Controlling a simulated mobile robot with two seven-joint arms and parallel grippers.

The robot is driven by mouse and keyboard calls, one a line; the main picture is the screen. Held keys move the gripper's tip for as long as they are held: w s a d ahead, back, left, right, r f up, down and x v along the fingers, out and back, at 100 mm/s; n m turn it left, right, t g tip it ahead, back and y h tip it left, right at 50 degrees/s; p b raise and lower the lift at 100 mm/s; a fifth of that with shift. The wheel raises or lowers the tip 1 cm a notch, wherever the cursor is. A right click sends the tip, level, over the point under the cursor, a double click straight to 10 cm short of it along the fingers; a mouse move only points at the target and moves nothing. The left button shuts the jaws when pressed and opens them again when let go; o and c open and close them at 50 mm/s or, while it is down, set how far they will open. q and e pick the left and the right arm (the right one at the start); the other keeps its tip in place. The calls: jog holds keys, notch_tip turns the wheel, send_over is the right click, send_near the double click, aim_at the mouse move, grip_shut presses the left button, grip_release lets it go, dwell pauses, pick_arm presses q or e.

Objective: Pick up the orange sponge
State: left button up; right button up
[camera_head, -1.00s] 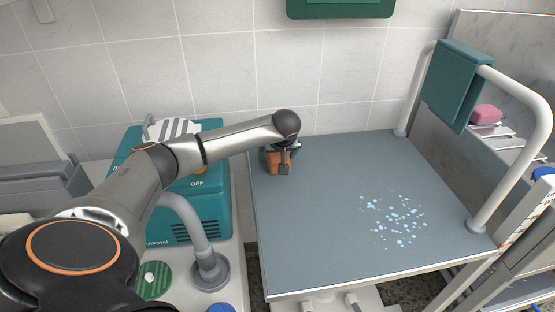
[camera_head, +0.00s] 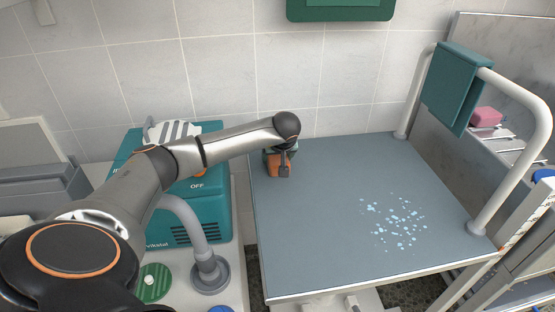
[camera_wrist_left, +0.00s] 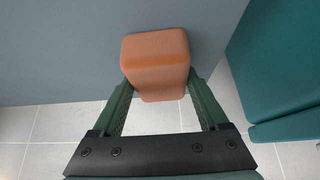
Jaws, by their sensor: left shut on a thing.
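The orange sponge (camera_wrist_left: 156,52) is a rounded block between the two green fingers of my left gripper (camera_wrist_left: 157,88) in the left wrist view. The fingers touch it on both sides, so the gripper is shut on it. In the head view the sponge (camera_head: 276,164) shows at the far left corner of the grey table (camera_head: 330,230), partly hidden by my left gripper (camera_head: 279,172). I cannot tell whether the sponge touches the table top. My right gripper is not in view.
Light-blue spots (camera_head: 397,222) lie on the table. A teal machine (camera_head: 207,205) stands left of the table. A pink block (camera_head: 486,116) sits on a rack at right. The table's middle is clear.

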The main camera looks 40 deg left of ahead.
pick_arm(q)
jog(key=shift+r, duration=0.45)
notch_tip(320, 180, up, 2)
jog(key=shift+r, duration=0.2)
jog(key=d+r, duration=0.3)
jog(key=d+r+p, duration=0.1)
jog(key=r, duration=0.1)
jog(key=shift+s+d+r, duration=0.2)
jog(key=shift+s+d, duration=0.05)
jog(key=shift+s, duration=0.1)
jog(key=s+d+r, duration=0.2)
jog(key=d+r, duration=0.2)
jog(key=d, duration=0.5)
jog(key=shift+d+r, duration=0.15)
jog(key=shift+r, duration=0.05)
jog(key=shift+s, duration=0.1)
jog(key=o, duration=0.8)
jog(key=c, duration=0.7)
jog(key=shift+o, duration=0.2)
jog(key=shift+f, duration=0.1)
